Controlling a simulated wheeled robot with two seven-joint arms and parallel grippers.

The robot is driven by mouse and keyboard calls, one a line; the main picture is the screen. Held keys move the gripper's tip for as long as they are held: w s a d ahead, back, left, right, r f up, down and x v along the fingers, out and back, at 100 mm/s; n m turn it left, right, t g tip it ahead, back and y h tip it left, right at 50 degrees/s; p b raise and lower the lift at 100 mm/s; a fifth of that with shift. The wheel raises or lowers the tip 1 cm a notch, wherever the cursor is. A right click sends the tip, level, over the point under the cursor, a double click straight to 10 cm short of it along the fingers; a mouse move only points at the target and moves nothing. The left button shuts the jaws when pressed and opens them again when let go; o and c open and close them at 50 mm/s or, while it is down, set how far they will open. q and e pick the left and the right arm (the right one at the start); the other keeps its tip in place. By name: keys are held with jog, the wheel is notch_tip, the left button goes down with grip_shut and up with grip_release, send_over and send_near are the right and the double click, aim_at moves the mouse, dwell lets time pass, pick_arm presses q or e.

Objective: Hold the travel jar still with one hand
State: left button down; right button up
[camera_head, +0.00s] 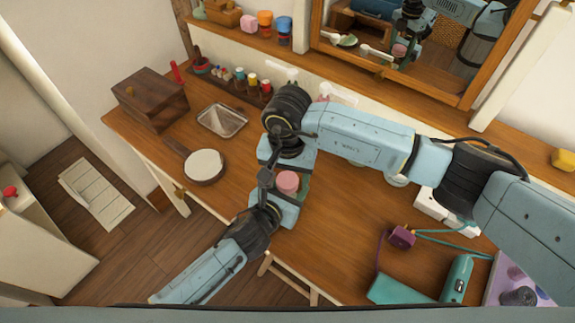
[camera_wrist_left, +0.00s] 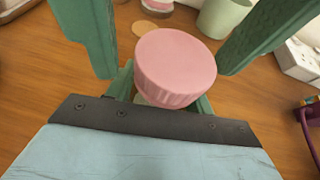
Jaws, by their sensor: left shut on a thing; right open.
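The travel jar, with a ribbed pink lid (camera_head: 288,182), is upright over the desk; the lid also shows large in the left wrist view (camera_wrist_left: 175,65). My left gripper (camera_head: 289,197) comes from the lower left and is shut on the jar's body below the lid. The lid hides most of the body and the left fingertips. My right gripper (camera_head: 285,172) reaches down over the jar from the far side and is open. Its two green fingers stand on either side of the lid in the left wrist view, with no clear contact.
A round white-faced thing with a handle (camera_head: 204,165), a clear tray (camera_head: 222,120) and a wooden box (camera_head: 150,98) lie to the left. A teal case (camera_head: 457,280) and purple item (camera_head: 402,237) lie right. A pale green cup (camera_wrist_left: 222,16) stands beyond the jar.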

jog(key=shift+f, duration=0.1)
jog(key=shift+c, duration=0.4)
jog(key=c, duration=0.9)
jog(key=m, duration=0.6)
jog(key=shift+m, duration=0.3)
jog(key=o, duration=1.1)
jog(key=shift+c, duration=0.2)
jog(key=shift+r, duration=2.25)
